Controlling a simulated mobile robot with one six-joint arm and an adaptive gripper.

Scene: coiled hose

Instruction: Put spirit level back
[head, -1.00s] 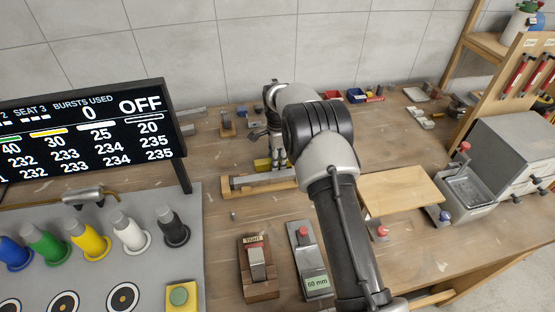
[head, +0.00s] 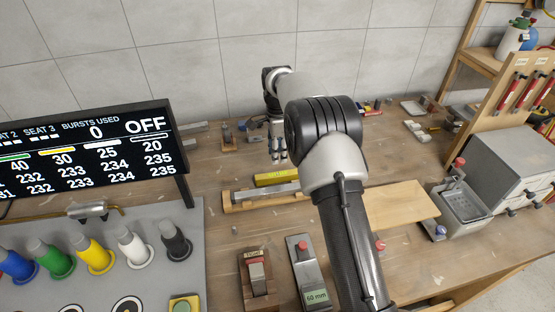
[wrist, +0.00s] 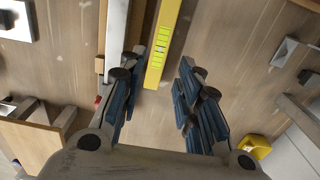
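The yellow spirit level (head: 277,177) lies on the bench just behind a wooden holder with a grey metal bar. In the wrist view the level (wrist: 162,45) shows its green vial panel and runs lengthwise away from my gripper, its near end between the lines of the fingers. My gripper (head: 278,159) points down above and slightly behind the level, apart from it. In the wrist view its blue-padded fingers (wrist: 162,98) are spread wide with nothing between them. My arm hides part of the bench to the right of the level.
The wooden holder (head: 240,200) stands in front of the level. A display screen (head: 85,150) and several coloured nozzles are at left. A switch block (head: 257,275) and a 60 mm gauge (head: 308,275) stand in front. A wooden board (head: 400,203) and a grey machine (head: 495,165) are at right.

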